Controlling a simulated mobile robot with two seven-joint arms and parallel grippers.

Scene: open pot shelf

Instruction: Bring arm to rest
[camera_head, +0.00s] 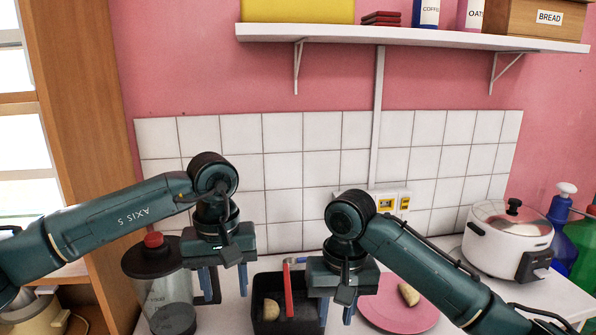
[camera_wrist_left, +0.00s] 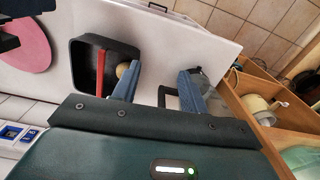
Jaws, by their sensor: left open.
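My left gripper (camera_head: 224,281) hangs pointing down over the counter, its two blue fingers apart with nothing between them. It is between the blender jar and the black tray. In the left wrist view its fingers (camera_wrist_left: 153,88) are also spread and empty. My right gripper (camera_head: 336,311) hangs lower, between the black tray and the pink plate. Its blue fingers look apart, and I see nothing held between them. Both forearms are bent, with the elbows out to the sides.
A clear jar with a dark lid (camera_head: 158,258) stands close left of my left gripper. A black tray (camera_head: 263,283) holds a red-handled thing and a tan piece. A pink plate (camera_head: 385,316), a white cooker (camera_head: 505,245) and bottles stand to the right. A shelf (camera_head: 420,37) is above.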

